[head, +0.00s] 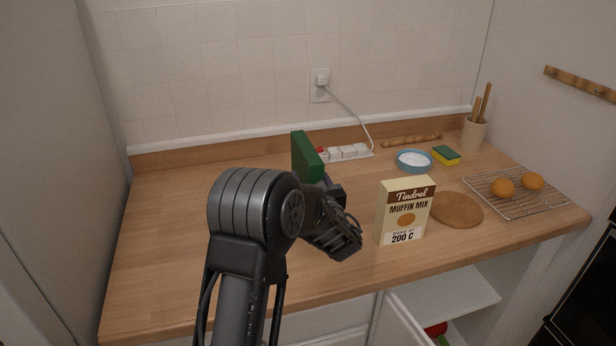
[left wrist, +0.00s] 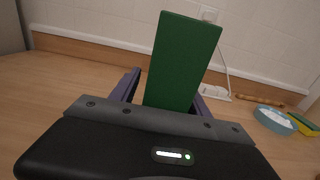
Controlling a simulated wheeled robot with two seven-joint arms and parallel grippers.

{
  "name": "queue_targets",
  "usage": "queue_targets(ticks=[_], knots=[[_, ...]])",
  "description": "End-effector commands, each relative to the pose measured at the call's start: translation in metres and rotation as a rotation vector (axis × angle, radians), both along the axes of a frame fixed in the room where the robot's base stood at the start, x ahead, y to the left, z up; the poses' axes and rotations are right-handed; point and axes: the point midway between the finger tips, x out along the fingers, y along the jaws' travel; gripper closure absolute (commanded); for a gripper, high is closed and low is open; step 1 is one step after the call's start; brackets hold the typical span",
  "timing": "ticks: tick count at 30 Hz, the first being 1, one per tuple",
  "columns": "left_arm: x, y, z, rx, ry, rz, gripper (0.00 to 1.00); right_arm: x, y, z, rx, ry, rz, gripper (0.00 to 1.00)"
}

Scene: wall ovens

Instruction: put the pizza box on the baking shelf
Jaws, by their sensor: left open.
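A green box (head: 305,157), the only thing here that could be the pizza box, stands upright on edge on the wooden counter; no label shows. My left gripper (head: 333,188) is at its near side, partly hidden by my own arm. In the left wrist view the green box (left wrist: 182,62) rises between the two spread fingers of my left gripper (left wrist: 163,92). The fingers are open around its lower part; contact is not clear. No shelf named as the baking shelf can be made out. My right gripper is not in view.
A muffin mix box (head: 405,212) stands right of my arm, by a round brown board (head: 457,210). A power strip (head: 347,153) lies behind. A blue bowl (head: 413,161), sponge (head: 446,155) and cooling rack (head: 518,206) are farther right. The counter's left (head: 165,230) is clear.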

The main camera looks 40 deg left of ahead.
Motion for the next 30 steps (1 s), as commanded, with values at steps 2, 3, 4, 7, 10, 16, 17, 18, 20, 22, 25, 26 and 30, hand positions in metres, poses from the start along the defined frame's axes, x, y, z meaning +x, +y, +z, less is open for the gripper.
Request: queue_targets(ticks=[2, 3, 4, 7, 10, 16, 17, 18, 20, 22, 25, 26, 30], knots=[[-0.005, -0.009, -0.001, -0.002, -0.001, -0.002, 0.46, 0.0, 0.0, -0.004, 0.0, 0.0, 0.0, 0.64], [-0.009, -0.015, -0.002, -0.002, -0.001, -0.002, 0.46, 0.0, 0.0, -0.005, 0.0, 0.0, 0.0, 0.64], [-0.012, -0.019, -0.002, -0.003, 0.0, -0.003, 0.46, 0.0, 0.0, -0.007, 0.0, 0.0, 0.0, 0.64], [-0.023, -0.036, -0.003, -0.003, 0.0, -0.004, 0.46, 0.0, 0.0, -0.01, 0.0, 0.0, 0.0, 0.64], [-0.036, -0.054, -0.002, -0.001, 0.0, -0.004, 0.46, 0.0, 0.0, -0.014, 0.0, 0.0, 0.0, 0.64], [-0.056, -0.083, -0.002, -0.001, 0.0, -0.003, 0.46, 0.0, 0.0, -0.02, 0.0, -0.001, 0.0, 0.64], [-0.058, -0.086, -0.002, -0.001, -0.002, -0.004, 0.46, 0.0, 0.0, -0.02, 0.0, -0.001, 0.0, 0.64], [-0.061, -0.089, -0.001, -0.001, -0.001, -0.003, 0.46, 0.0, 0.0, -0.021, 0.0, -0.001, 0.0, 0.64], [-0.063, -0.091, -0.001, -0.001, -0.001, -0.001, 0.46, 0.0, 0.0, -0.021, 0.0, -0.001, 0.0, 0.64], [-0.065, -0.093, -0.001, -0.001, -0.001, 0.0, 0.46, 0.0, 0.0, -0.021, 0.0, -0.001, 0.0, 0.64], [-0.065, -0.094, -0.001, -0.001, -0.001, 0.0, 0.46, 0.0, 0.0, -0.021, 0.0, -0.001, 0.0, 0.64], [-0.065, -0.094, -0.001, -0.001, -0.001, 0.0, 0.46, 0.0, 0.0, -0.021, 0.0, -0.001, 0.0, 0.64], [-0.065, -0.094, -0.001, 0.0, 0.0, 0.0, 0.46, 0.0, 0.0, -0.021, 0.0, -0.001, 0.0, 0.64]])
